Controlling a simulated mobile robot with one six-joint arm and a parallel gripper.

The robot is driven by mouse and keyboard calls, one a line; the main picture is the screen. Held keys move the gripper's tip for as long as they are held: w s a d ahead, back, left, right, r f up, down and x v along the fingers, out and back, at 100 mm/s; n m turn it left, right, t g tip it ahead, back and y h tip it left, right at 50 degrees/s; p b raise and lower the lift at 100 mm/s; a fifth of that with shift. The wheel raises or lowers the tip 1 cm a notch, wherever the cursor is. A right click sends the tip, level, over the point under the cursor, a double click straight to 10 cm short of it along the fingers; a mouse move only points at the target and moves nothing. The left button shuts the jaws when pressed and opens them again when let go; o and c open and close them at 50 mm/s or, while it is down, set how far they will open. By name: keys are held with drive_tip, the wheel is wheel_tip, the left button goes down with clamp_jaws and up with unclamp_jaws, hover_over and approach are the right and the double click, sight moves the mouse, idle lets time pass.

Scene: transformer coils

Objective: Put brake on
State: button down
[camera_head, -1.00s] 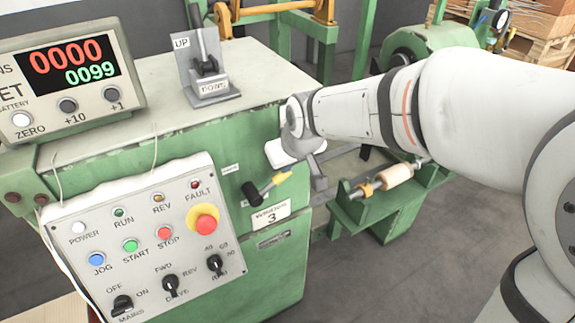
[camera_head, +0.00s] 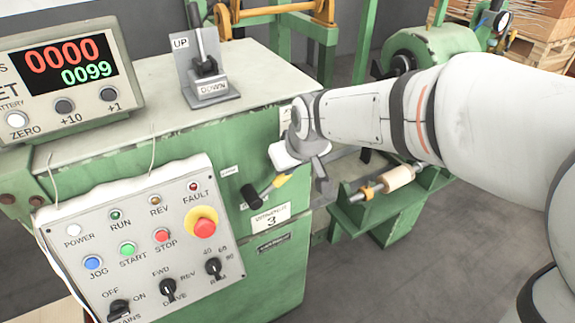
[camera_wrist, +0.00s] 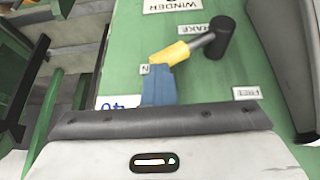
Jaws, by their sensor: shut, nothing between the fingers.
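The brake lever (camera_head: 264,190) is on the green front of the winder, with a black knob and a yellow part. In the wrist view the black knob (camera_wrist: 221,38) points right and the yellow part (camera_wrist: 170,53) is at left. A BRAKE label (camera_wrist: 197,30) is beside it, an ON label (camera_wrist: 145,69) is near the yellow part, and a FREE label (camera_wrist: 247,93) is on the knob side. My gripper (camera_wrist: 158,70) is shut and empty, its tips close to the yellow part. I cannot tell whether they touch.
The control panel (camera_head: 130,215) with buttons and a red stop knob (camera_head: 204,225) is left of the lever. An UP/DOWN lever block (camera_head: 208,85) and a counter display (camera_head: 65,75) stand on the cabinet top. A spindle with a wooden roller (camera_head: 397,178) is at right.

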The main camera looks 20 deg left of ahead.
drive_tip(key=d+r+p, duration=0.2)
drive_tip(key=d+r, duration=0.4)
drive_tip(key=r, duration=0.1)
drive_tip(key=shift+w+d+p, duration=0.35)
drive_tip(key=shift+p, duration=0.05)
drive_tip(key=shift+r, duration=0.1)
drive_tip(key=s+d+f+m+h, duration=0.1)
drive_tip(key=s+d+m, duration=0.2)
drive_tip(key=d, duration=0.5)
drive_tip(key=s+d+f+m+h, duration=0.1)
drive_tip(key=s+d+f+m, duration=0.1)
drive_tip(key=s+d, duration=0.3)
drive_tip(key=s+d+f+m+g+h, duration=0.1)
drive_tip(key=s+d+m, duration=0.3)
drive_tip(key=d, duration=0.8)
drive_tip(key=shift+s+f+m+h, duration=0.3)
drive_tip(key=shift+s+f+h, duration=0.1)
drive_tip(key=shift+s, duration=0.15)
drive_tip(key=shift+a, duration=0.1)
